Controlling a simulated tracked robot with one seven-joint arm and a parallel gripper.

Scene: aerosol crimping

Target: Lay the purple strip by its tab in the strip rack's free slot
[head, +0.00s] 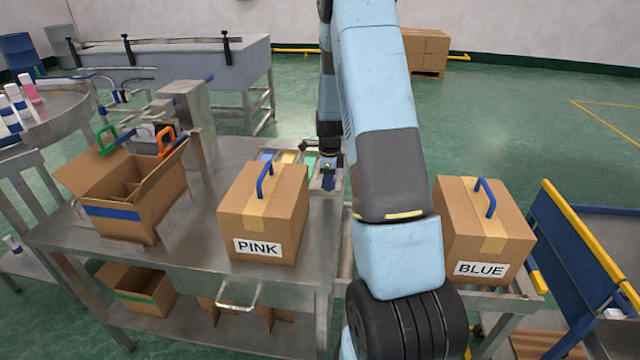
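The strip rack (341,184) is on the steel bench behind the PINK box, partly hidden by that box and by my arm. A blue strip (266,156), a yellow strip (288,157) and a green strip (310,164) show in it side by side. My gripper (328,180) points down at the rack's right end, just right of the green strip. It is small and dark here, and I cannot tell whether its fingers are open or shut. I cannot make out the purple strip or its tab. The free slot is not clearly visible.
The PINK box (262,212) with a blue handle stands in front of the rack. An open carton (125,200) and a grey press (190,110) stand left. The BLUE box (484,232) stands right, beside a blue cart (580,262) with yellow edges.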

